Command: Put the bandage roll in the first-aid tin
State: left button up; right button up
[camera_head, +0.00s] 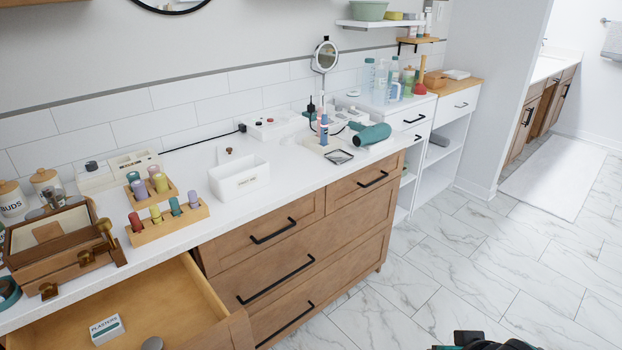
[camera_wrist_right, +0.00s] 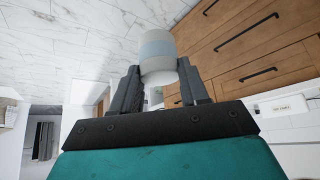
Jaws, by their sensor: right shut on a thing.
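In the right wrist view, my right gripper (camera_wrist_right: 159,78) is shut on a white roll with a pale blue band, which looks like the bandage roll (camera_wrist_right: 158,47). The roll sits between the two dark fingers and sticks out beyond them. In the head view, only a dark and teal part of my right arm shows at the bottom edge, over the floor; the roll is not visible there. I cannot make out a first-aid tin in either view. My left gripper is not in view.
An open wooden drawer (camera_head: 160,305) at lower left holds a plasters box (camera_head: 107,330) and a round grey item. The white counter (camera_head: 285,178) carries a wooden box (camera_head: 65,245), bottle racks, a white bin (camera_head: 240,180) and a hairdryer (camera_head: 372,134). The marble floor (camera_head: 430,260) is clear.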

aim_at(227, 192)
jog(key=i+l+z, duration=0.3)
jog(key=z, duration=0.15)
jog(key=i+l+z, duration=0.15)
jog(key=i+z, duration=0.25)
jog(key=i+l+u, duration=0.1)
jog(key=i+u, duration=0.2)
jog(key=i+l+u, duration=0.3)
jog(key=i, duration=0.15)
jog(key=i+u, duration=0.1)
jog(key=u, duration=0.3)
jog(key=i+l+u, duration=0.1)
jog(key=u, duration=0.25)
jog(key=i+l+u, duration=0.1)
jog(key=u, duration=0.3)
jog(key=i+l+u, duration=0.1)
jog(key=u, duration=0.35)
jog(key=i+l+u, duration=0.1)
jog(key=u, duration=0.35)
jog(key=l+u, duration=0.15)
jog(key=u, duration=0.3)
jog(key=l+u, duration=0.15)
jog(key=u, duration=0.25)
jog(key=l+u, duration=0.2)
jog(key=u, duration=0.25)
jog(key=i+l, duration=0.05)
